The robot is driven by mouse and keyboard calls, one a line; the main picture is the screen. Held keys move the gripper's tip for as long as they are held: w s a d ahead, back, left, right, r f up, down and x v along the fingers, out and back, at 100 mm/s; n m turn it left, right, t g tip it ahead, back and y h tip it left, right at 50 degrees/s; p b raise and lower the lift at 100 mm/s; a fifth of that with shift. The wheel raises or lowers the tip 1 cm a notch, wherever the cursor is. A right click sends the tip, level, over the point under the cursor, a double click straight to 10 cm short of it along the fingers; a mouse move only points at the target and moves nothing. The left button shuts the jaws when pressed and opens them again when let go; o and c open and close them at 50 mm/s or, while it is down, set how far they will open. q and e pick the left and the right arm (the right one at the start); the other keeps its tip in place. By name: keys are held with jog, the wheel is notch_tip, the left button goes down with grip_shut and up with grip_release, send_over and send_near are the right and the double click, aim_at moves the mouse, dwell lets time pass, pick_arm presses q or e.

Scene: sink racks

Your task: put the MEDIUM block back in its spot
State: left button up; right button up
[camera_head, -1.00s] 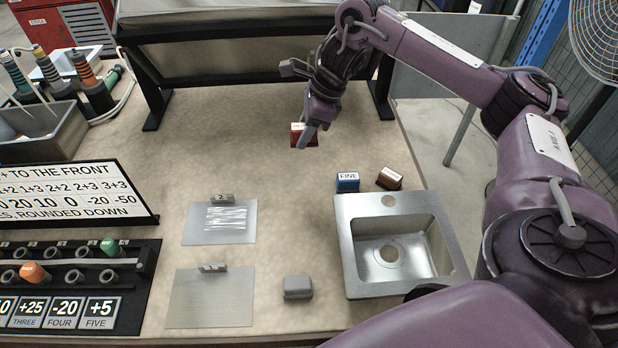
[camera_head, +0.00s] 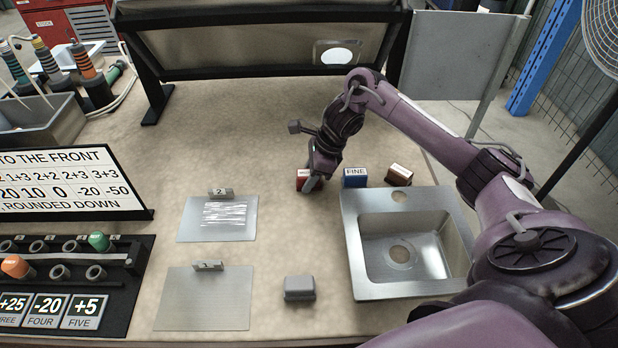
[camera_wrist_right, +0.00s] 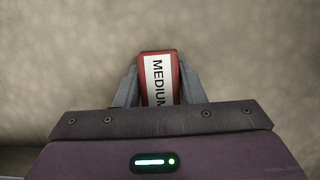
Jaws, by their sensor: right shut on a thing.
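The red MEDIUM block (camera_head: 302,180) is at the left of the blue FINE block (camera_head: 355,178), behind the sink. My right gripper (camera_head: 312,185) is shut on it and partly hides it. In the right wrist view the red block (camera_wrist_right: 158,75) with its white MEDIUM label sits between the two grey fingers of the gripper (camera_wrist_right: 158,88). The block is low, at or near the table top; I cannot tell if it touches. A brown block (camera_head: 399,175) with a white label stands right of the blue one. My left gripper is not in view.
The metal sink (camera_head: 355,270) lies in front of the blocks. A grey block (camera_head: 299,288) is left of it. Two metal plates, the rear one (camera_head: 190,225) scratched and the front one (camera_head: 200,300) plain, lie further left. The table behind the blocks is clear.

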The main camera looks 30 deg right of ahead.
dwell(0.3)
jog(key=o, duration=1)
jog(key=shift+r, duration=0.15)
jog(key=p+v, duration=0.3)
jog(key=v, duration=0.9)
jog(key=shift+a, duration=0.1)
